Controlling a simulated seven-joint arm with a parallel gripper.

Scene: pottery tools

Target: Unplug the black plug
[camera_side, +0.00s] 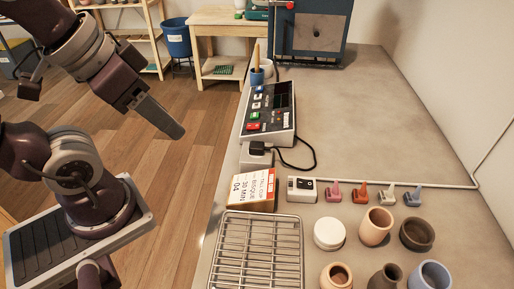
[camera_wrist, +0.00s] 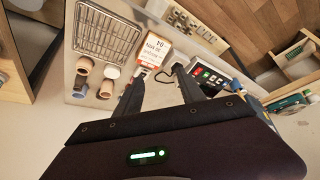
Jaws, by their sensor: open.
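The black plug (camera_side: 257,148) sits in a pale socket block (camera_side: 254,160) at the near end of the grey control box (camera_side: 270,110) in the side view. A black cable (camera_side: 308,152) loops from it to the right. My gripper (camera_side: 181,134) hangs in the air left of the bench, above the wooden floor, well apart from the plug. In the wrist view my gripper (camera_wrist: 158,84) has its two dark fingers spread with nothing between them. The control box (camera_wrist: 208,78) shows beyond the right finger; the plug is too small to make out clearly there.
A labelled box (camera_side: 253,190) and wire rack (camera_side: 258,250) stand nearer than the socket. A white device (camera_side: 301,189), several small coloured clips, a white lid (camera_side: 329,233) and several pots (camera_side: 376,226) lie right. The bench (camera_side: 375,120) behind the cable is clear.

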